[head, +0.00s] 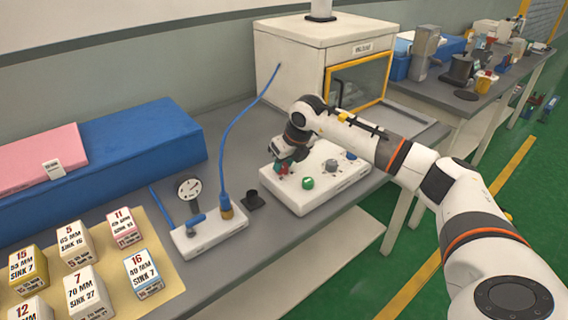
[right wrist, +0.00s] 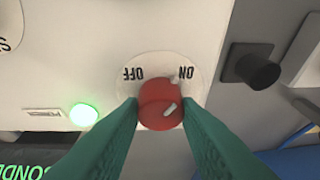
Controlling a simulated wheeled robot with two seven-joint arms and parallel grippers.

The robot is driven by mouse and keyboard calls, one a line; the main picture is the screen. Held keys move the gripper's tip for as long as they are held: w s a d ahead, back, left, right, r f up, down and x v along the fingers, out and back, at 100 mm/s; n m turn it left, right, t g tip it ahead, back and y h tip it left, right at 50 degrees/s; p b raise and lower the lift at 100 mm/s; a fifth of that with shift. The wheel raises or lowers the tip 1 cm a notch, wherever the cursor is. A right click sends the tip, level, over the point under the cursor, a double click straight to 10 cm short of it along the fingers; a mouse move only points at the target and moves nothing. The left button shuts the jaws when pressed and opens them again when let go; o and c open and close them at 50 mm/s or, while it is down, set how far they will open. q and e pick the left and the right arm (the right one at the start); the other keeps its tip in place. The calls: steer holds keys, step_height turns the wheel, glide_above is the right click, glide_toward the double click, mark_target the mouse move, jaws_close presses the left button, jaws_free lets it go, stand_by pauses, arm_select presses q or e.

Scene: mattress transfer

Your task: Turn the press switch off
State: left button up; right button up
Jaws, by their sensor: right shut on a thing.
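The press switch is a red round knob (right wrist: 160,100) on a white control box (head: 318,203), which stands on the grey bench. In the right wrist view its round plate reads OFF and ON, upside down. A white mark shows on the knob's lower right part, and another pale bit shows by the ON word. My right gripper (head: 287,167) is over the left part of the box. Its green fingers (right wrist: 159,104) are shut on the red knob, one on each side. My left gripper is not in view.
A lit green button (head: 308,183) is beside the knob, with a grey dial (head: 331,166) further right. A black fixture (head: 254,201), a gauge unit (head: 204,239) and a blue hose (head: 229,130) are to the left. A white enclosure (head: 291,62) stands behind.

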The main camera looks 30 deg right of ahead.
steer(key=n+y, duration=0.1)
steer(key=n, duration=0.2)
steer(key=shift+w+d+n+g+b, duration=0.1)
steer(key=shift+n+g+b, duration=0.2)
steer(key=n+y, duration=0.1)
steer(key=n, duration=0.1)
steer(key=n+g, duration=0.1)
steer(key=n, duration=0.1)
steer(key=shift+w+n+y, duration=0.1)
steer(key=shift+n+y, duration=0.2)
steer(key=shift+y, duration=0.1)
steer(key=n+g, duration=0.1)
steer(key=n, duration=0.2)
steer(key=shift+n+y+b, duration=0.3)
steer(key=shift+b, duration=0.05)
steer(key=shift+w+n+g+b, duration=0.15)
steer(key=shift+n+g, duration=0.3)
steer(key=shift+n, duration=0.5)
steer(key=shift+s+n+g+b, duration=0.15)
steer(key=shift+n+g, duration=0.3)
steer(key=shift+n, duration=0.5)
steer(key=shift+w+d, duration=0.1)
steer(key=o, duration=1)
steer(key=v, duration=1.2)
steer(key=shift+w+d+b, duration=0.1)
steer(key=shift+d+b, duration=0.05)
steer(key=shift+b, duration=0.15)
